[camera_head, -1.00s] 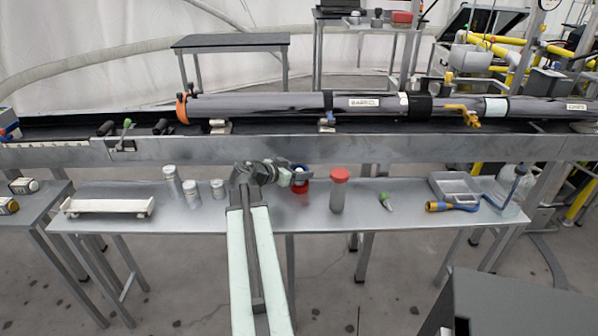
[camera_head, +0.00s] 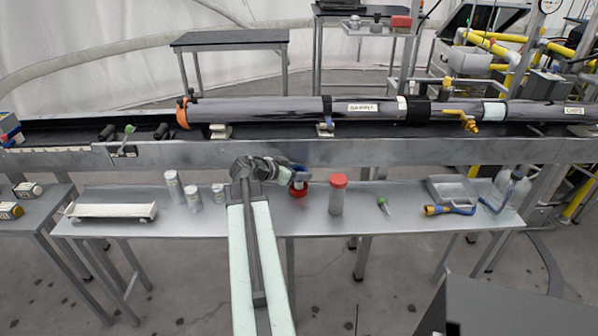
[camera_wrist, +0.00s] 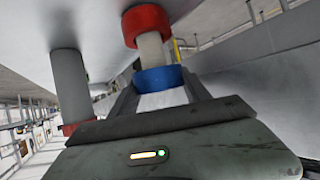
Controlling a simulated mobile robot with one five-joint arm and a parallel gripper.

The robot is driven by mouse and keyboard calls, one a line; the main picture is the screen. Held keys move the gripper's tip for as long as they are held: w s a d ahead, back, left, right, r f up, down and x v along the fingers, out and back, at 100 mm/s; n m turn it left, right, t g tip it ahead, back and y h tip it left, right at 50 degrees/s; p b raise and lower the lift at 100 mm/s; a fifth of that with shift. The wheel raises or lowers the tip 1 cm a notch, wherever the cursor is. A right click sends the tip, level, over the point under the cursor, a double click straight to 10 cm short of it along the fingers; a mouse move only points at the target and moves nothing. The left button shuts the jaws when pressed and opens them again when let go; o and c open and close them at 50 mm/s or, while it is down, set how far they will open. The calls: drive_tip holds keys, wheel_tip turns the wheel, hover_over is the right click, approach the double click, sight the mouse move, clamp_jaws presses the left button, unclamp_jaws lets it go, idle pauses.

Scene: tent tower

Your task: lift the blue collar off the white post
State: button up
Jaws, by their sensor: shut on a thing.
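The white post (camera_wrist: 153,48) stands on a red base (camera_wrist: 146,25), seen upside down in the wrist view. The blue collar (camera_wrist: 160,79) is around the post, away from the red base, and white shows on both sides of it. My gripper (camera_wrist: 160,86) is shut on the collar, with one finger at either side. In the head view my gripper (camera_head: 290,176) is at the post, just above the red base (camera_head: 299,190). There the blue collar is small and partly hidden by my gripper.
A grey cylinder with a red lid (camera_head: 338,181) stands close to the right of the post. Several pale cans (camera_head: 192,198) and a white tray (camera_head: 113,211) are to the left. A green-tipped item (camera_head: 383,204) and a grey bin (camera_head: 451,190) are to the right. A long rail (camera_head: 330,153) runs behind.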

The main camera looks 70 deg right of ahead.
drive_tip(key=r, duration=0.1)
drive_tip(key=d+r+h, duration=0.1)
drive_tip(key=shift+w+r+n, duration=0.2)
drive_tip(key=shift+r+n, duration=0.1)
drive_tip(key=shift+r, duration=0.1)
drive_tip(key=shift+d+r+p, duration=0.1)
drive_tip(key=shift+r+p, duration=0.5)
drive_tip(key=shift+p, duration=0.15)
drive_tip(key=shift+r, duration=0.3)
drive_tip(key=shift+c, duration=0.7)
drive_tip(key=shift+a+r+p, duration=0.5)
drive_tip(key=shift+a+r, duration=0.2)
drive_tip(key=shift+r, duration=0.2)
clamp_jaws()
drive_tip(key=shift+s+d, duration=0.1)
drive_tip(key=shift+d, duration=0.05)
drive_tip(key=shift+f, duration=0.1)
drive_tip(key=shift+s, duration=0.15)
